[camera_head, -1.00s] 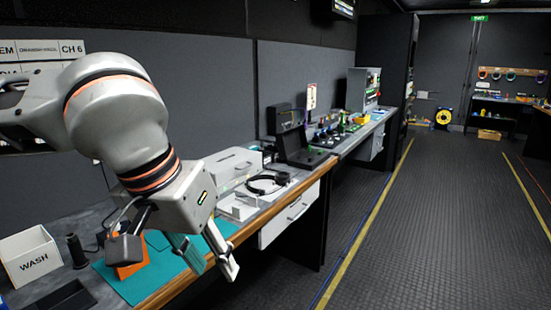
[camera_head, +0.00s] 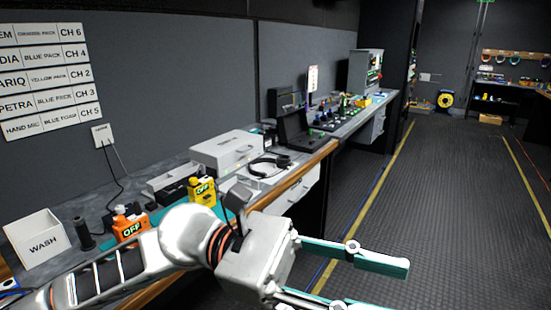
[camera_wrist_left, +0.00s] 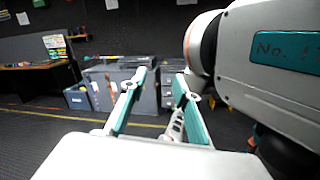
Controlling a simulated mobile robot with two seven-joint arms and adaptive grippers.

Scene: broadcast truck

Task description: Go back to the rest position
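My left gripper (camera_head: 385,284) reaches in from the lower left of the head view. It is held out past the workbench edge (camera_head: 300,172), over the dark floor. Its two teal-padded fingers are spread apart with nothing between them. In the left wrist view the fingers (camera_wrist_left: 160,82) also stand apart and empty. My right gripper is in neither view.
The aisle floor (camera_head: 430,220) is clear. Grey cabinets (camera_wrist_left: 120,88) show in the wrist view.

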